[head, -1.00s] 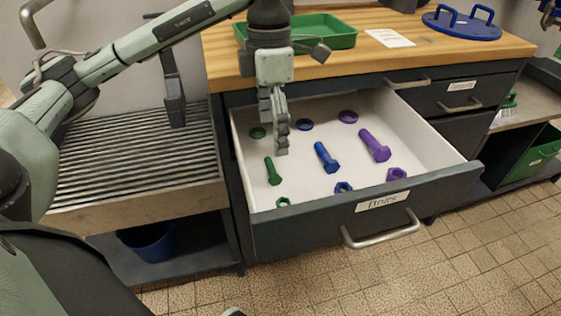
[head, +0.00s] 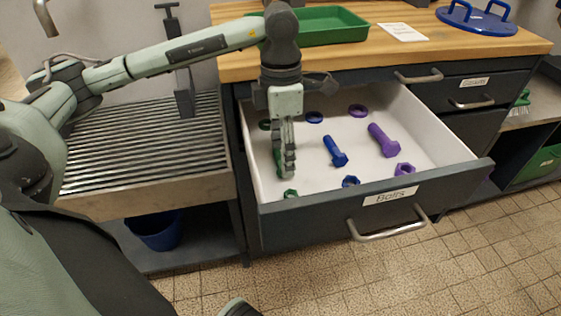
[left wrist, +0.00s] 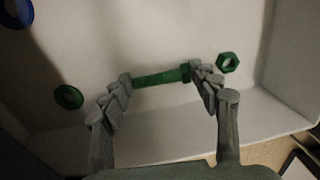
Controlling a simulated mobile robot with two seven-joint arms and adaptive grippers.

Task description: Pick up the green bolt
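The green bolt (left wrist: 158,78) lies on the white floor of the open drawer (head: 345,190). In the left wrist view it lies lengthwise between the two spread fingertips of my left gripper (left wrist: 160,74), with its head by the right finger. In the head view my left gripper (head: 287,172) points down into the left part of the drawer and hides most of the green bolt (head: 277,158). The fingers look open; whether they touch the bolt is hard to tell. My right gripper is not in view.
A green nut (head: 290,194) and green washer (head: 265,124) lie near the gripper. A blue bolt (head: 335,151) and purple bolt (head: 383,140) lie to the right. The drawer front and left wall are close. A green tray (head: 325,25) sits on the worktop.

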